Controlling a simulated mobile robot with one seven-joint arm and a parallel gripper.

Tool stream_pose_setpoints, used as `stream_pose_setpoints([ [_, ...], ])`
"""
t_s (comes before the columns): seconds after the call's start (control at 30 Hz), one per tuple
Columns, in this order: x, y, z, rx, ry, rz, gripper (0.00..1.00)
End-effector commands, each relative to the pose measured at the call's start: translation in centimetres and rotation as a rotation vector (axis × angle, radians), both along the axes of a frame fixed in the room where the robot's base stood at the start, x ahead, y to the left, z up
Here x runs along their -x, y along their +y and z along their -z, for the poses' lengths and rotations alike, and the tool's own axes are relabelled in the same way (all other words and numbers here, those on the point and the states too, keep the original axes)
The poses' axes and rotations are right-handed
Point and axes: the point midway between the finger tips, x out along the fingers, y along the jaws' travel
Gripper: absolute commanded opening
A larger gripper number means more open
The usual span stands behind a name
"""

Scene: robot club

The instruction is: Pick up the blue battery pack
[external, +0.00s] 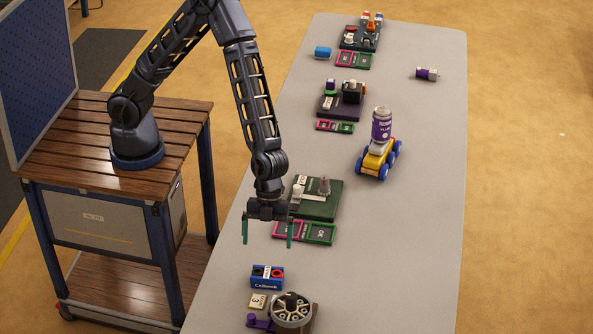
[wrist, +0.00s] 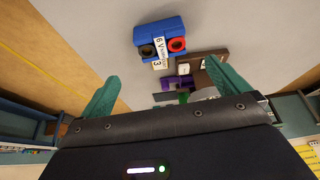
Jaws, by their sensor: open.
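The blue battery pack (external: 267,277) is a small blue box with a dark terminal, a red terminal and white lettering. It sits near the front left edge of the grey table. In the wrist view the blue battery pack (wrist: 172,30) shows near the top, beyond the fingers, with part of a "6 V" label visible. My gripper (external: 267,234) points down with its two green fingers wide apart and nothing between them. In the external view it is above and a little behind the pack, apart from it.
A small tag marked 3 (external: 257,301) and a grey wheel-shaped part (external: 291,309) lie just in front of the pack. A dark green board (external: 318,203) with pink and green trays is behind. A toy car (external: 379,158) carries a purple can (external: 381,124). The table's right side is mostly clear.

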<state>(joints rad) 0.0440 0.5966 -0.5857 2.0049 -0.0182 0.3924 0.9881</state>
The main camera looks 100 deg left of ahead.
Motion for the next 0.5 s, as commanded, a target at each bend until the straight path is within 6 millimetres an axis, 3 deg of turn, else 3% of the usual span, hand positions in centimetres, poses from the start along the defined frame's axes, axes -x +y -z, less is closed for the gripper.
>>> stream_pose_setpoints([
  [0.33, -0.1, -1.7, 4.1, -0.001, 0.001, 0.000, 1.00],
  [0.5, -0.2, -2.0, 5.0, -0.001, -0.001, 0.000, 1.00],
])
